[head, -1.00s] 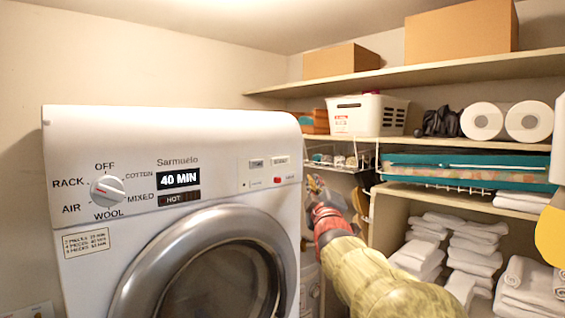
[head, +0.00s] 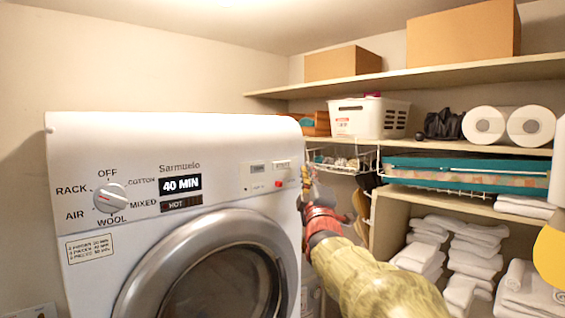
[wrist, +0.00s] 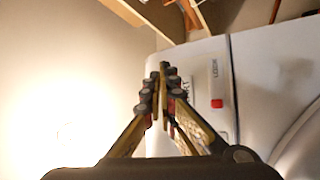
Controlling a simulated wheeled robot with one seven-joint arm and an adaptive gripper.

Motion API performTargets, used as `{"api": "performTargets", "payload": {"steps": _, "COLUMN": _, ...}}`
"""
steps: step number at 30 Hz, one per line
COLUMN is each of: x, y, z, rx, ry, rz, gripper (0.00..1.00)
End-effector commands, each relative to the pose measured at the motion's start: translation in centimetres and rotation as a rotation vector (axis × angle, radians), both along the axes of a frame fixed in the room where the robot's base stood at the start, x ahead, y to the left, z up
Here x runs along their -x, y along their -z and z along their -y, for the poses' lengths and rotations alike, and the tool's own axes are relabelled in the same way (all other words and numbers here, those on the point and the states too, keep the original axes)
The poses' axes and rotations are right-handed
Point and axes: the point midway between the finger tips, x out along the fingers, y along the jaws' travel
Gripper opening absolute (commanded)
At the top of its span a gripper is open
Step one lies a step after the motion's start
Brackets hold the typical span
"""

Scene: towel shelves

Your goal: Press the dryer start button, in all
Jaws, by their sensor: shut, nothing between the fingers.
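The white dryer (head: 235,135) fills the left of the head view. Its panel has a dial (head: 110,197), a display reading 40 MIN (head: 180,184), and small labels with a red button (head: 278,183) at the right end. In the wrist view the red button (wrist: 216,103) sits by a label that seems to read LOCK. A second label, apparently ending in RT (wrist: 186,88), is partly hidden behind my fingers. My gripper (wrist: 163,68) is shut and empty, its tips over the panel's end in that view. In the head view my gripper (head: 306,176) is beside the panel's right edge; contact cannot be told.
Shelves (head: 420,78) at the right hold cardboard boxes (head: 462,35), a white basket (head: 370,118), paper rolls (head: 508,125) and folded towels (head: 475,250). A wire rack (head: 340,160) hangs close behind my gripper. The round dryer door (head: 215,275) is below the panel.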

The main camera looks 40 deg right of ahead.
Motion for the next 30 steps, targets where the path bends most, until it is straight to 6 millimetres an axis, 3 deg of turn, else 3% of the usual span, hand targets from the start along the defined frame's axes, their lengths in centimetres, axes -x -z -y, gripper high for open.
{"api": "performTargets", "payload": {"steps": 6, "x": -3.1, "y": -0.3, "z": -0.3, "rx": -0.002, "ry": -0.002, "rz": -0.003, "gripper": 0.00}}
{"api": "performTargets", "payload": {"steps": 15, "x": -5.7, "y": 0.1, "z": -0.5, "rx": -0.001, "ry": -0.002, "rz": 0.000, "gripper": 0.00}}
{"api": "performTargets", "payload": {"steps": 30, "x": -6.1, "y": 0.0, "z": -0.5, "rx": 0.000, "ry": 0.000, "rz": -0.001, "gripper": 0.00}}
